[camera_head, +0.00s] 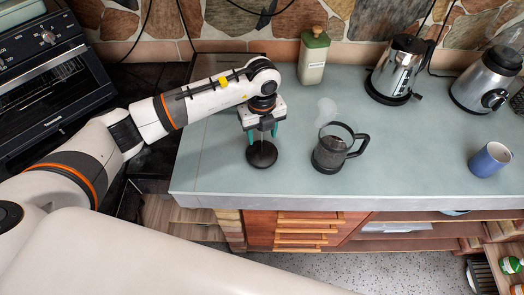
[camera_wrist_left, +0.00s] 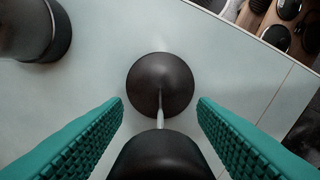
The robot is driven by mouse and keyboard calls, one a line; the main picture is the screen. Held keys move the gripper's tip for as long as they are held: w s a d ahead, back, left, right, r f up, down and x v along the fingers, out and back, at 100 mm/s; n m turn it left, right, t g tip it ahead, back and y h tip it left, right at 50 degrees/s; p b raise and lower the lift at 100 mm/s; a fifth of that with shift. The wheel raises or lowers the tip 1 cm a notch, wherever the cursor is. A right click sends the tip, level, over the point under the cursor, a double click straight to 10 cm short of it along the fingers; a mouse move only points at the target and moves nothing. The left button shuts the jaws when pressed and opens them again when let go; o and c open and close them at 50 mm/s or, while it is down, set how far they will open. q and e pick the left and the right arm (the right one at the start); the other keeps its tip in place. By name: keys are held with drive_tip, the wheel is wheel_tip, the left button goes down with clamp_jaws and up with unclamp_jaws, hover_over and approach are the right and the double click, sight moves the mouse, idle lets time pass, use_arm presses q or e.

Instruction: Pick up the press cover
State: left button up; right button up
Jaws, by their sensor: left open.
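The press cover (camera_head: 262,154) is a dark round disc with a thin pale rod, standing on the counter below my left gripper (camera_head: 262,131). In the left wrist view its dark disc (camera_wrist_left: 160,80) lies between and beyond the teal fingers (camera_wrist_left: 160,112), with the rod running toward the camera. A dark rounded part at the bottom edge there looks like its knob, close to the camera. The fingers are open, with gaps on both sides. The press jug (camera_head: 332,150), dark glass with a black handle, stands to the right. My right gripper is not in view.
A blue mug (camera_head: 490,159) stands at the right. A green-capped canister (camera_head: 313,57), a metal kettle (camera_head: 397,70) and a blender (camera_head: 487,80) stand along the back. The counter (camera_head: 420,150) is clear between jug and mug. An oven (camera_head: 45,75) is at left.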

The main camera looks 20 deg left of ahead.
use_arm(q)
clamp_jaws()
drive_tip(key=shift+r, duration=0.15)
